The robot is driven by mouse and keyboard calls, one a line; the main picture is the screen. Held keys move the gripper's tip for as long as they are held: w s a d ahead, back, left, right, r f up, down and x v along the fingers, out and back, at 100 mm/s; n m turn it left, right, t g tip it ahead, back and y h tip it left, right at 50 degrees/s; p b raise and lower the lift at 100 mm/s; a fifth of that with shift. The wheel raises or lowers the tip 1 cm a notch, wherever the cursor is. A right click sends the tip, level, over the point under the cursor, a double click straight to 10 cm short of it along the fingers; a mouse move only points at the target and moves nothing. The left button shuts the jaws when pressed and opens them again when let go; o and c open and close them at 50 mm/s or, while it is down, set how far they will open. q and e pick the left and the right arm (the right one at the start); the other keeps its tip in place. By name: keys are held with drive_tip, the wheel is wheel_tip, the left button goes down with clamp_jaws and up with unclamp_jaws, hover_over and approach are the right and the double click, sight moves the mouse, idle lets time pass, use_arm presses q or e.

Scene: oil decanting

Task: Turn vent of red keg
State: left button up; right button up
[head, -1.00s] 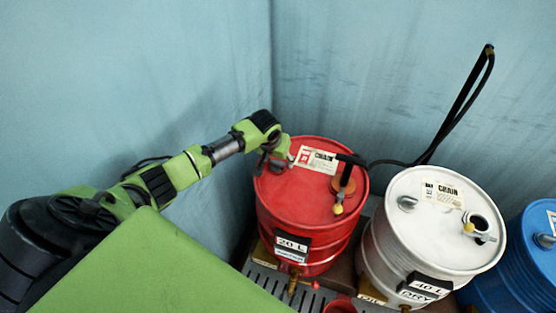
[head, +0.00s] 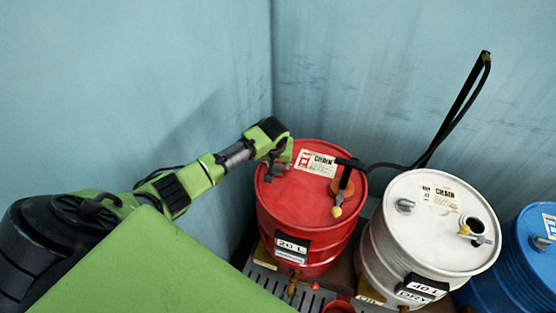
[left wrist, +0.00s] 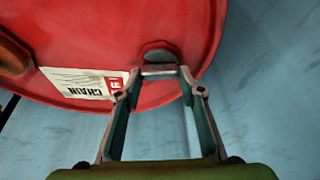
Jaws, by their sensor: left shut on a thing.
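The red keg (head: 310,205) stands in the wall corner, upright, with a label (head: 317,162) on its lid. My left gripper (head: 274,172) is at the far left part of the lid, over the vent, which it mostly hides in the head view. In the left wrist view the fingers (left wrist: 160,72) close together on the grey vent (left wrist: 158,54) near the lid's rim. How far the vent is turned cannot be told. My right gripper is not in view.
An orange fitting (head: 343,187) with a dark handle sits on the red lid. A white keg (head: 415,245) and a blue keg (head: 525,265) stand to the right. A black hose (head: 455,110) rises behind them. Walls close in behind the red keg.

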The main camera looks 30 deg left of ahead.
use_arm(q)
drive_tip(key=shift+d+r+n+g+y+p, duration=0.15)
drive_tip(key=shift+n+g+y+p, duration=0.25)
drive_tip(key=shift+n, duration=0.5)
drive_tip(key=shift+n+p, duration=0.4)
drive_tip(key=shift+n, duration=0.5)
drive_tip(key=shift+f+n+g+y, duration=0.25)
drive_tip(key=shift+n+g+y, duration=0.15)
drive_tip(key=shift+n, duration=0.6)
drive_tip(key=shift+n+g, duration=0.3)
drive_tip(key=shift+n, duration=0.5)
drive_tip(key=n+b, duration=0.1)
drive_tip(key=n, duration=0.1)
drive_tip(key=n+g+b, duration=0.1)
drive_tip(key=shift+f+n+y+b, duration=0.2)
drive_tip(key=shift+n+y+b, duration=0.1)
drive_tip(key=shift+n+y, duration=0.1)
drive_tip(key=n+g+b, duration=0.1)
drive_tip(key=n+b, duration=0.2)
drive_tip(key=shift+g, duration=0.3)
drive_tip(key=shift+r+n+g+b, duration=0.15)
drive_tip(key=shift+n+g+b, duration=0.15)
drive_tip(key=shift+n+b, duration=0.4)
